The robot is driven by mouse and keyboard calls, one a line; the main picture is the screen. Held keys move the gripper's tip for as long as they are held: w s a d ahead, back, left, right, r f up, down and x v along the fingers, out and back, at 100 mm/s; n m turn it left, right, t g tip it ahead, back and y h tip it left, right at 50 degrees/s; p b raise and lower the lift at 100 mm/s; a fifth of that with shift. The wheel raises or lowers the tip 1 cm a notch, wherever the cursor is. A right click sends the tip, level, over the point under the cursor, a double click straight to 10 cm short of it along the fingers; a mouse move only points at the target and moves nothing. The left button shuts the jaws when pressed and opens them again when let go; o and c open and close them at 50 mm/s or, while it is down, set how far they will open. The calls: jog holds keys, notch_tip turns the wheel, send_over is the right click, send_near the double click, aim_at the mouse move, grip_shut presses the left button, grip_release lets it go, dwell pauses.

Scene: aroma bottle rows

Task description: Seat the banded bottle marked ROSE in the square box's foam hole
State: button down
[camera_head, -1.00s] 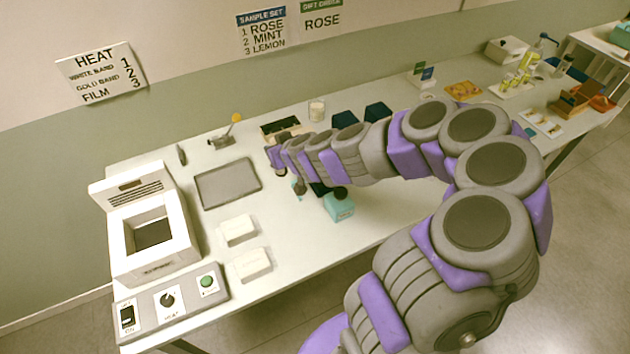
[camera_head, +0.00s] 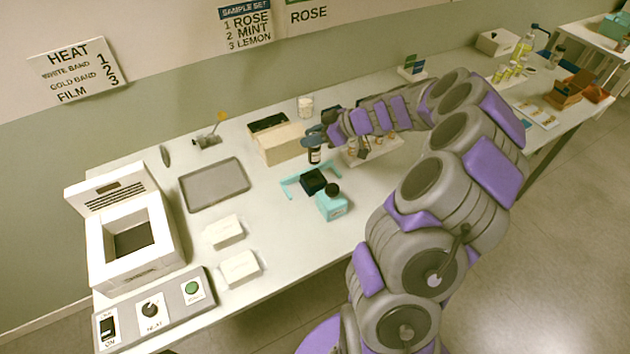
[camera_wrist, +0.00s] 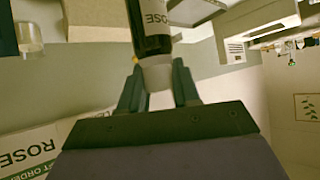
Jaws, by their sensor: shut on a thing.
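My gripper (camera_head: 322,136) is shut on a dark bottle with a white label, held over the middle of the table. In the wrist view the bottle (camera_wrist: 152,45) sits between the two fingers (camera_wrist: 157,88), its label reading ROSE upside down in the picture. Its pale cap end is at the fingers; I cannot make out a band. In the head view the bottle (camera_head: 314,156) hangs roughly upright below the gripper. A small dark square box (camera_head: 313,181) lies below it inside a teal corner frame (camera_head: 290,190). Any foam hole in it is too small to see.
A tan box (camera_head: 280,147) with a dark opening stands just left of the gripper. A teal block with a black top (camera_head: 332,206) sits in front of the square box. A rack (camera_head: 385,150) of small bottles is to the right. A grey tray (camera_head: 213,185) lies left.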

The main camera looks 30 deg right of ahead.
aim_at(312, 162)
jog(key=f, duration=0.2)
jog(key=a+f+b, duration=0.1)
jog(key=f, duration=0.2)
jog(key=shift+f, duration=0.25)
jog(key=shift+d+f+b, duration=0.15)
jog(key=shift+f+b, duration=0.1)
jog(key=shift+f, duration=0.85)
jog(key=shift+d+f+b, duration=0.15)
jog(key=shift+f+b, duration=0.1)
jog(key=shift+f, duration=0.85)
jog(key=c, duration=1.1)
grip_release()
jog(key=shift+a, duration=0.2)
jog(key=o, duration=0.3)
jog(key=shift+r, duration=0.1)
jog(key=shift+d, duration=0.15)
